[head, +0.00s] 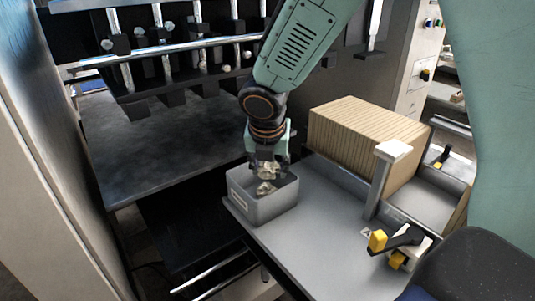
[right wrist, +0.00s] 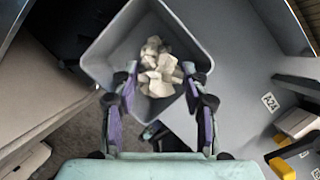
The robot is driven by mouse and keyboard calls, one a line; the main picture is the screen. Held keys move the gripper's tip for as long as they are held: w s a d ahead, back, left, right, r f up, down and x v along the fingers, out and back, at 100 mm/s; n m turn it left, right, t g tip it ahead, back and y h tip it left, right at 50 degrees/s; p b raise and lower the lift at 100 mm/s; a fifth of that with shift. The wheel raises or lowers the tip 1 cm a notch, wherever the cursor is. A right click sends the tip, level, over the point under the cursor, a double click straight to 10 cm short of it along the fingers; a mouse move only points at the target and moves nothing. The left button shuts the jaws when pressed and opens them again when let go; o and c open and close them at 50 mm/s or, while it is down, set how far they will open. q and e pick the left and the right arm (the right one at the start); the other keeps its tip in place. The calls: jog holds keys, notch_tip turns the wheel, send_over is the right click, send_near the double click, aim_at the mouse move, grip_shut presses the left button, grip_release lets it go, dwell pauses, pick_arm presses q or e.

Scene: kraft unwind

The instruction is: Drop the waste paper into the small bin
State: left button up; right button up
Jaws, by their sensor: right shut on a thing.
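The small bin (head: 247,210) is a grey, open-topped box at the left corner of the grey table. My right gripper (head: 268,168) points down over the bin's opening, shut on a crumpled beige piece of waste paper (head: 268,172). More crumpled paper (head: 264,188) shows lower, inside the bin. In the right wrist view, pale paper (right wrist: 158,70) lies between the fingertips, framed by the bin's walls (right wrist: 110,50). Held and lower paper overlap there, so I cannot separate them. My left gripper is not in view.
A ribbed brown cardboard stack (head: 365,135) stands behind the bin to the right. A pale post (head: 385,180) and a yellow-and-black clamp (head: 395,243) are at the table's right. A dark machine bed (head: 150,140) lies left. The table's middle (head: 315,225) is clear.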

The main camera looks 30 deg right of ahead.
jog(key=shift+w+f, duration=0.2)
jog(key=shift+f, duration=0.5)
jog(key=shift+a, duration=0.15)
jog(key=shift+s+a, duration=0.15)
jog(key=shift+s, duration=0.05)
jog(key=shift+s+r, duration=0.1)
jog(key=o, duration=0.4)
jog(key=shift+o, duration=0.6)
jog(key=shift+d, duration=0.25)
jog(key=o, duration=0.3)
jog(key=shift+w+f, duration=0.2)
jog(key=shift+w, duration=0.1)
jog(key=shift+s+a+r, duration=0.2)
jog(key=shift+s+r, duration=0.15)
jog(key=shift+r, duration=0.2)
jog(key=v, duration=1.1)
